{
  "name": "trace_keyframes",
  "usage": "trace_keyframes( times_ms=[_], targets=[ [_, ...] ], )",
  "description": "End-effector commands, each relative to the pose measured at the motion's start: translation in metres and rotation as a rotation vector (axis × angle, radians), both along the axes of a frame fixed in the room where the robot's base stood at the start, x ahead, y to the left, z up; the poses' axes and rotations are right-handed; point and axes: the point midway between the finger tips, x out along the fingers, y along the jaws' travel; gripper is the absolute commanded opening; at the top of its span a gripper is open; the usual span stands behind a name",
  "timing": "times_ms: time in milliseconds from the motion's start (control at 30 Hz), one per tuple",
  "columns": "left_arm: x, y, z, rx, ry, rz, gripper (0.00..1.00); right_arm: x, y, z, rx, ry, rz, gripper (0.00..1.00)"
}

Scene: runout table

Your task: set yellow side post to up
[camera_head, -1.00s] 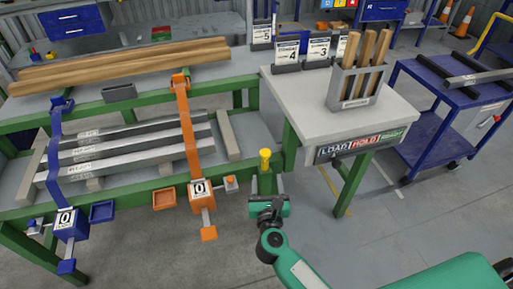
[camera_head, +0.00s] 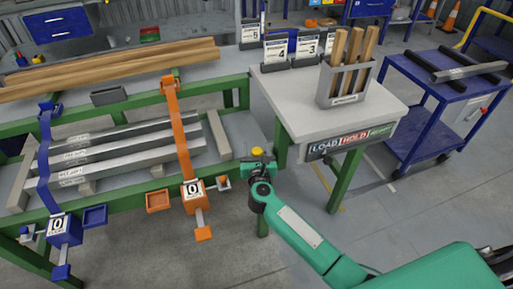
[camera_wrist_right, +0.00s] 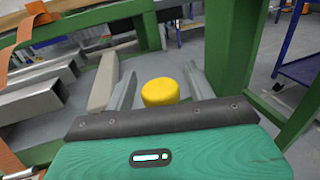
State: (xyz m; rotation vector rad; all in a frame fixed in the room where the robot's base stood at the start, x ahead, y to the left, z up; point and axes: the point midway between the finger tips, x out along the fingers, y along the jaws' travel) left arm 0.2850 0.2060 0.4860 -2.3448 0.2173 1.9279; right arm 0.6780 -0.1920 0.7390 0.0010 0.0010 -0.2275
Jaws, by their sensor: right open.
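The yellow side post (camera_head: 257,152) stands at the right end of the green runout table frame, and only its rounded yellow top shows in the head view. In the right wrist view the yellow post (camera_wrist_right: 160,92) is just ahead, between the two grey fingers. My right gripper (camera_head: 257,163) is open at the post, its fingers on either side of the yellow top; I cannot tell whether they touch it. The lower part of the post is hidden behind the gripper. My left gripper is not in view.
An orange clamp strap (camera_head: 178,125) and a blue one (camera_head: 45,160) cross several grey bars on the table. The white side table (camera_head: 300,110) stands to the right, with a green leg (camera_wrist_right: 231,45) close by.

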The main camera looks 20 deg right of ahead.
Motion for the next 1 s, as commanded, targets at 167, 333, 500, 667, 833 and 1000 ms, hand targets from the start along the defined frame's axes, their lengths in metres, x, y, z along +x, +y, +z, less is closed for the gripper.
trace_keyframes(
  times_ms=[167,333,500,667,833,1000],
  targets=[
    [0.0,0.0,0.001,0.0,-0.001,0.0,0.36,0.004,-0.001,0.0,0.0,0.0,0.0,0.55],
    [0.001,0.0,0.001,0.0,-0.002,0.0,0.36,0.004,-0.001,0.0,-0.001,0.0,0.0,0.55],
    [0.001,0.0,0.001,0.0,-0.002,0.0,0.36,0.004,-0.001,0.0,-0.001,0.0,0.0,0.24],
    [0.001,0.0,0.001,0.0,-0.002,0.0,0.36,0.004,-0.001,0.0,-0.001,0.0,0.0,0.0],
    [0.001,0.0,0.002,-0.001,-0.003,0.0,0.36,0.004,-0.001,0.001,-0.001,0.0,0.0,0.0],
    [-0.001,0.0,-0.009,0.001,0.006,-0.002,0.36,0.004,-0.001,0.009,-0.001,0.0,-0.001,0.0]
  ],
)
